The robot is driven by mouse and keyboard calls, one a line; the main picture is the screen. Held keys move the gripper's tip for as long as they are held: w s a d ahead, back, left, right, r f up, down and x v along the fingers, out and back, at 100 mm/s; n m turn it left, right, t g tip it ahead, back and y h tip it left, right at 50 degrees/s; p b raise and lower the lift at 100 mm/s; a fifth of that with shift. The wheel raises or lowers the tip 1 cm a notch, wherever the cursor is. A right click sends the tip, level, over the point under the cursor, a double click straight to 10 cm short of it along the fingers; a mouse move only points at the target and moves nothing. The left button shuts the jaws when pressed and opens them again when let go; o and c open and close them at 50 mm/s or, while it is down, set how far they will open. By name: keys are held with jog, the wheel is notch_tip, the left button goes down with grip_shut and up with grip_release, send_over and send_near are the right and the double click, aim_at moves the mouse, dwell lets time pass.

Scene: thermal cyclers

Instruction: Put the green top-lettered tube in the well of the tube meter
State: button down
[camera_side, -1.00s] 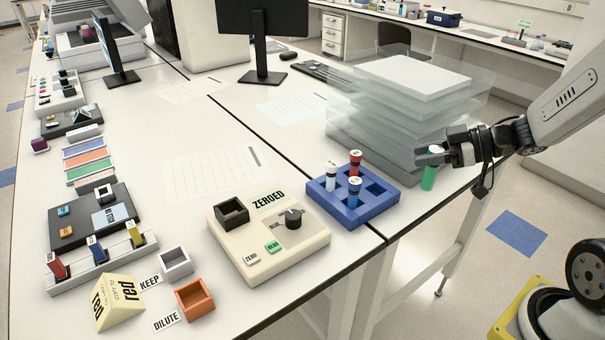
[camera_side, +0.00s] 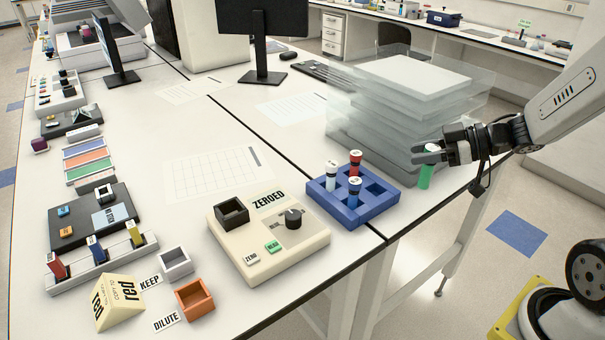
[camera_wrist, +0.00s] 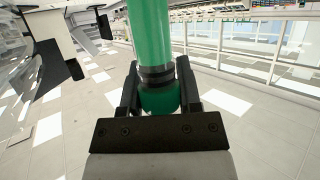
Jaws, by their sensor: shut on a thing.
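The green tube (camera_side: 426,176) is held close to upright in my gripper (camera_side: 430,156), in the air at the right edge of the bench. My gripper is shut on it. In the wrist view the green tube (camera_wrist: 153,35) stands between the two fingers (camera_wrist: 159,85); its lettered top is too small to read. The tube meter (camera_side: 268,240) is a cream box with a display reading ZEROED, a dark knob, and ZERO and READ buttons. Its black square well (camera_side: 232,211) is at its upper left and looks empty. The gripper is well to the right of it.
A blue rack (camera_side: 325,206) with white, red and blue tubes stands between meter and gripper. A stack of clear sheets (camera_side: 365,120) stands behind the gripper. Orange (camera_side: 195,300) and grey (camera_side: 176,262) open boxes and a yellow block (camera_side: 120,305) lie left of the meter.

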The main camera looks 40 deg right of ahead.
jog(key=w+a+r, duration=0.2)
jog(key=w+a, duration=0.8)
jog(key=a, duration=0.2)
jog(key=w+a+r, duration=0.1)
jog(key=a, duration=1.3)
jog(key=shift+a+r, duration=0.2)
jog(key=shift+r, duration=0.05)
jog(key=w+a+f, duration=0.4)
jog(key=w+f, duration=0.5)
jog(key=w, duration=0.3)
jog(key=shift+w+a+f, duration=0.15)
jog(key=shift+w+a, duration=0.15)
jog(key=shift+a, duration=0.1)
